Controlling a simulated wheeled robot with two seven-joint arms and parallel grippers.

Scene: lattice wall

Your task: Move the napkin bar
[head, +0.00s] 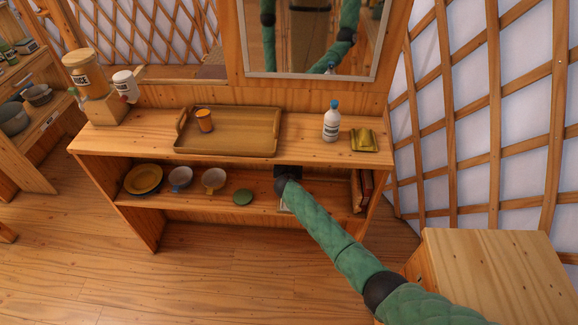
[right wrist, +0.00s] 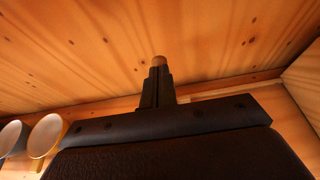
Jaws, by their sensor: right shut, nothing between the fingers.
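A low olive-yellow piece (head: 364,140) with a ridged top sits at the right end of the shelf unit's top; it may be the napkin holder with its bar, but it is too small to tell. My right arm reaches into the open lower bay, and its gripper (head: 286,172) is just under the top board, left of and below that piece. In the right wrist view the fingers (right wrist: 158,75) are together and empty, pointing along the board's underside. A small brown round shape (right wrist: 158,61) shows at their tips; I cannot tell what it is. My left gripper is out of view.
The top carries a tray (head: 235,146) with an orange cup (head: 204,120), and a white bottle (head: 331,120). Below are a yellow plate (head: 143,179), mugs (head: 214,180), a green disc (head: 243,197) and books (head: 361,188). A wooden box (head: 495,265) stands at front right.

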